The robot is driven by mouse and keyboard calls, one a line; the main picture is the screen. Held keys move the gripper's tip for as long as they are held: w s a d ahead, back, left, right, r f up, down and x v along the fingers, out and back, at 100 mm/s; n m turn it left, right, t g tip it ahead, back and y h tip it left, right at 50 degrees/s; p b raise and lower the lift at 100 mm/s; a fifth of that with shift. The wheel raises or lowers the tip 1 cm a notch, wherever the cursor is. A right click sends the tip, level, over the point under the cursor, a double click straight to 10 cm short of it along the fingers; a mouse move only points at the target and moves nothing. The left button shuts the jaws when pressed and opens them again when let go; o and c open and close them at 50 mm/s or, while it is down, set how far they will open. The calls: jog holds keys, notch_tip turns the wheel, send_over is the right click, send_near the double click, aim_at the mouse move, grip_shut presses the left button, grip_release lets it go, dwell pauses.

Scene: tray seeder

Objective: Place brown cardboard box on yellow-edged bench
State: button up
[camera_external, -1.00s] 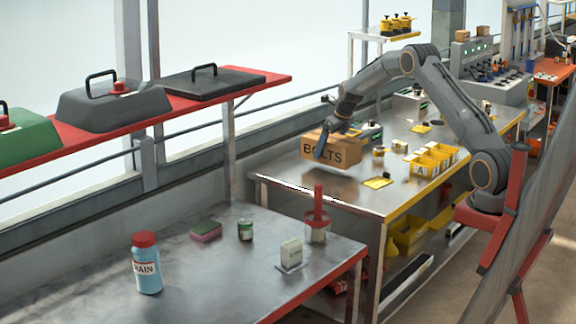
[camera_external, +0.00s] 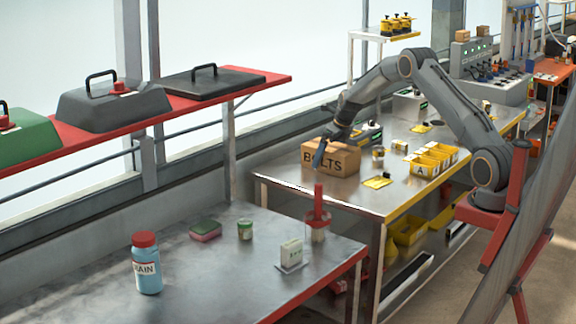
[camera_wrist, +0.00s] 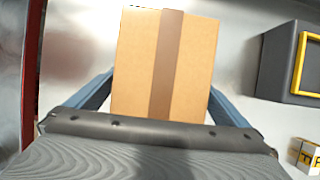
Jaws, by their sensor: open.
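The brown cardboard box (camera_external: 336,160), lettered BOLTS, sits upright on the yellow-edged bench (camera_external: 292,182), near its left end. My gripper (camera_external: 331,149) is over the box from above, one blue finger showing across its lettered side. In the wrist view, the box (camera_wrist: 138,65) with its darker tape strip lies between the two spread blue fingers of my gripper (camera_wrist: 160,98). The fingers are open; their tips are partly hidden by the box, so I cannot tell whether they touch it.
Several yellow bins (camera_external: 424,167) and a yellow card (camera_external: 377,182) lie to the right of the box. A dark device with a yellow frame (camera_wrist: 293,62) shows at right in the wrist view. A nearer bench (camera_external: 215,275) holds a bottle (camera_external: 146,266) and small items.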

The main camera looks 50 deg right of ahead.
jog(key=b+v, duration=0.2)
jog(key=v, duration=1)
jog(key=shift+r+b, duration=0.1)
jog(key=shift+b, duration=0.3)
jog(key=s+a+f+n+g, duration=0.2)
jog(key=s+a+n, duration=1.4)
jog(key=a+n, duration=0.25)
jog(key=s+a+f+n, duration=0.1)
jog(key=s+a+n, duration=0.3)
jog(key=s, duration=0.4)
jog(key=s+a+f+n+g, duration=0.1)
jog(key=s+a+n, duration=0.2)
jog(key=s+n, duration=0.4)
jog(key=s+a+f+n+g, duration=0.1)
jog(key=s+a+n, duration=0.3)
jog(key=s, duration=0.5)
jog(key=shift+a+f+n, duration=0.3)
jog(key=shift+f+n, duration=0.3)
jog(key=shift+n, duration=0.65)
